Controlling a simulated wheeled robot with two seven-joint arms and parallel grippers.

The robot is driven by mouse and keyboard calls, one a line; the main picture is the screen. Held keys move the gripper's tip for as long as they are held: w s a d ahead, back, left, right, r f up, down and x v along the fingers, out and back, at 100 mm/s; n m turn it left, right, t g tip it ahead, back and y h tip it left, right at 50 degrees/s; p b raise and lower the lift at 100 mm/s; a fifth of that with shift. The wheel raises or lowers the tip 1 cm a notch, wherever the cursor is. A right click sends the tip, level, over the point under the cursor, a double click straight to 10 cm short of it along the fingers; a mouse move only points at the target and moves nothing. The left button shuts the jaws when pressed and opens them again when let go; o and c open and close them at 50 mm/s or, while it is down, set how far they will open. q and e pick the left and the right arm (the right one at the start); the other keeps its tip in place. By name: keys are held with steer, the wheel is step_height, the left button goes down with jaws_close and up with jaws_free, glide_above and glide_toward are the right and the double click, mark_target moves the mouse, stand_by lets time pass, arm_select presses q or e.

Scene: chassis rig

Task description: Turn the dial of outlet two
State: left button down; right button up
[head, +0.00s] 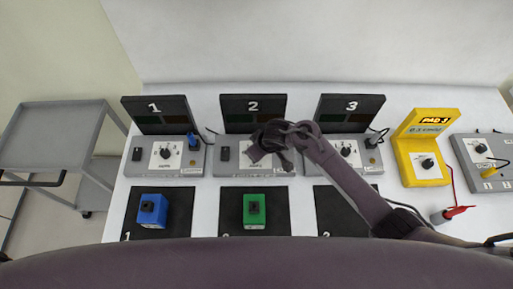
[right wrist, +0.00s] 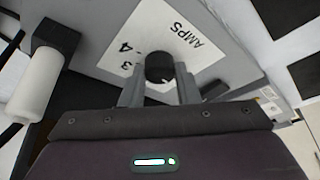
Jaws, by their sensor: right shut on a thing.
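Outlet two is the grey box (head: 226,165) under the black panel marked 2 (head: 253,108), in the middle of the row. My right arm reaches over it from the right and hides most of its dial plate in the head view. My right gripper (head: 264,153) is at the dial. In the right wrist view, the black dial knob (right wrist: 159,67) sits between the two fingers of the right gripper (right wrist: 160,85), which are shut on it. The white plate (right wrist: 180,40) around it shows AMPS and the numbers 3 and 4. My left gripper is not in view.
Outlet one (head: 194,163) stands to the left and outlet three (head: 372,153) to the right. A blue block (head: 152,211) and a green block (head: 254,211) sit on black mats in front. A yellow unit (head: 424,159) and a red clip (head: 457,211) are at the right.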

stand_by(0.4)
steer(key=o, duration=1)
steer(key=shift+c, duration=0.2)
steer(key=v, duration=0.6)
steer(key=shift+s+d+r+p, duration=0.1)
steer(key=shift+s+r+p, duration=0.05)
steer(key=shift+r+p, duration=0.2)
steer(key=shift+s+d+r, duration=0.15)
steer(key=shift+d+r, duration=0.05)
steer(key=shift+r, duration=0.3)
